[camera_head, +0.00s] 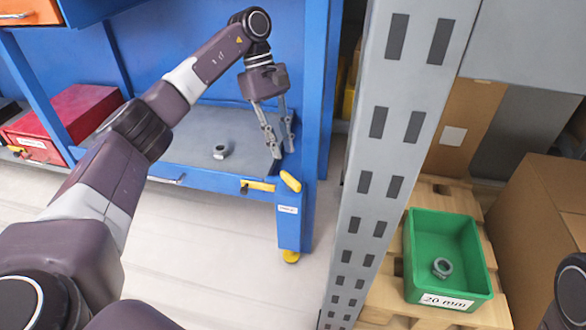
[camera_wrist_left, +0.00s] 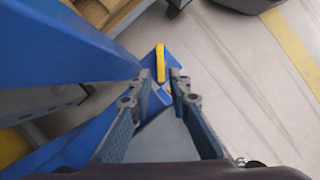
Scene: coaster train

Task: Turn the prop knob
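A yellow knob-like handle (camera_head: 290,181), likely the prop knob, sits slantwise on top of the blue corner post of the workbench. A yellow bar, which looks like the same handle, shows in the left wrist view (camera_wrist_left: 160,62) just beyond the fingertips. My left gripper (camera_head: 282,148) points down above this corner, its fingers apart and empty. In the left wrist view the gripper (camera_wrist_left: 164,82) has a gap between its tips, in line with the yellow bar. The fingers appear apart from the handle. My right gripper is out of view.
A second yellow handle (camera_head: 257,185) sits on the bench's front edge. A metal nut (camera_head: 221,152) lies on the grey shelf. A red toolbox (camera_head: 62,122) stands left. A perforated grey upright (camera_head: 390,150) is close on the right, beside a green bin (camera_head: 410,255) labelled "20 mm".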

